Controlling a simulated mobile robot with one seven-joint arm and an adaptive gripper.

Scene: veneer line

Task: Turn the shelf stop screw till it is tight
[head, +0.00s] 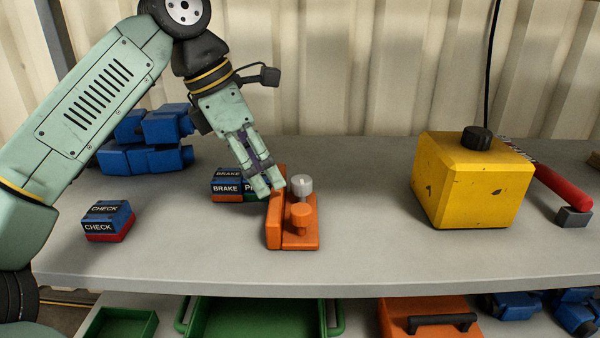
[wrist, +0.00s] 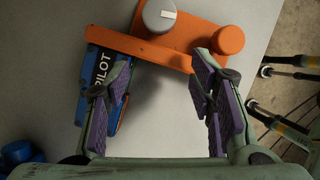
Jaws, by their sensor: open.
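An orange bracket (head: 275,225) stands on the grey shelf. It carries a grey round knob (head: 299,187) with a pale mark on top, and a lower orange knob (head: 300,214). The frames do not label which is the stop screw. My gripper (head: 267,188) is beside the bracket's left wall, angled down. In the wrist view its jaws (wrist: 163,80) are wide apart with nothing held between them. There the grey knob (wrist: 160,14) is ahead of the gap, cut by the top edge, and the orange knob (wrist: 228,39) is beyond the right finger.
A blue PILOT block (wrist: 100,68) lies partly under my left finger; BRAKE blocks (head: 226,186) sit left of the bracket. A CHECK block (head: 108,222) and stacked blue parts (head: 150,155) are farther left. A yellow box (head: 470,185) stands right, with clear shelf between.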

